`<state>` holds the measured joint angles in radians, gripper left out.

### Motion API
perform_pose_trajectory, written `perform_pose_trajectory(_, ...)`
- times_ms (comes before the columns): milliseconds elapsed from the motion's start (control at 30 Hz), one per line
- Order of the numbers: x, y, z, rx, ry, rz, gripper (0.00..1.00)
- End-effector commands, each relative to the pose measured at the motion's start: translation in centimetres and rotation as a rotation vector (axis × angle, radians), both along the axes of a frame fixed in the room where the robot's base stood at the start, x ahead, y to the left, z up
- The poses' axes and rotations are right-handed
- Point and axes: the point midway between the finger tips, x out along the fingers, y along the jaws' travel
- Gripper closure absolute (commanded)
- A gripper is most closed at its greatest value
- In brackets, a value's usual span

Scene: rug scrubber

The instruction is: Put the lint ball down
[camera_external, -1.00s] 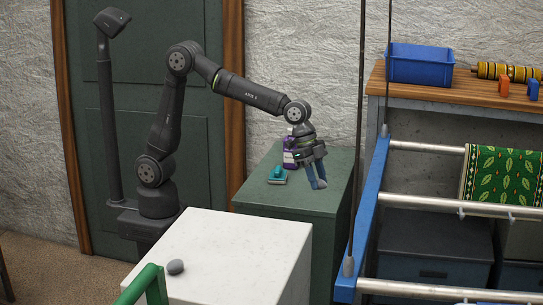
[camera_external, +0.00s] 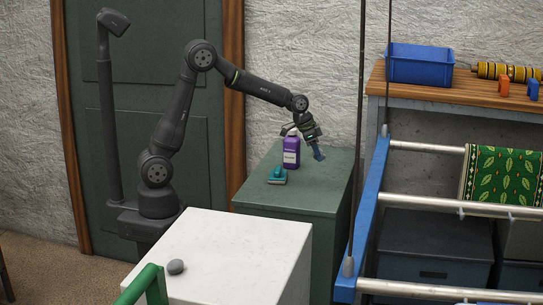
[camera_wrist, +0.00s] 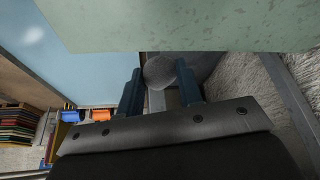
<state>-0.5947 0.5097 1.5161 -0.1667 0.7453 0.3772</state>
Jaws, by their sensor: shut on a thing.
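My gripper (camera_wrist: 160,85) is shut on a grey round lint ball (camera_wrist: 160,70), which shows between the two blue fingers in the wrist view. In the external view my gripper (camera_external: 317,153) is above the right rear part of the green cabinet top (camera_external: 315,190), tilted down to the right. The held ball cannot be made out there. A similar grey lump (camera_external: 176,267) lies on the white block (camera_external: 235,245) at the front.
A purple bottle (camera_external: 291,153) stands on the green cabinet left of my gripper, with a teal brush (camera_external: 278,176) in front of it. A blue-and-steel rack (camera_external: 365,215) with a green patterned rug (camera_external: 500,176) is on the right. A blue bin (camera_external: 420,64) sits on the workbench behind.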

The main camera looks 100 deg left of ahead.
Motion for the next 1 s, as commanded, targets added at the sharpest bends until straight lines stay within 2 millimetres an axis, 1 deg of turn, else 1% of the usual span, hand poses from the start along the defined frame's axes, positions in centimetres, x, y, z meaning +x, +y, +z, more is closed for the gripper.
perform_pose_trajectory(33,-0.4,0.6,-0.1,-0.001,0.001,0.013,0.88)
perform_pose_trajectory(167,-0.9,2.0,-0.8,-0.002,0.002,0.027,0.88)
perform_pose_trajectory(267,-1.3,3.9,-2.0,-0.003,0.002,0.029,0.88)
perform_pose_trajectory(500,-2.3,9.3,-5.3,-0.003,0.002,0.028,0.88)
perform_pose_trajectory(600,-2.6,11.0,-6.3,-0.002,0.002,0.027,0.88)
perform_pose_trajectory(700,-2.8,12.1,-7.0,-0.001,0.001,0.025,0.88)
perform_pose_trajectory(767,-2.8,12.5,-7.2,0.0,0.001,0.024,0.88)
perform_pose_trajectory(867,-2.8,12.6,-7.7,-0.001,0.001,0.023,0.88)
perform_pose_trajectory(967,-2.8,12.6,-8.8,-0.003,0.001,0.023,0.88)
perform_pose_trajectory(1000,-2.9,12.5,-9.5,-0.003,0.002,0.023,0.88)
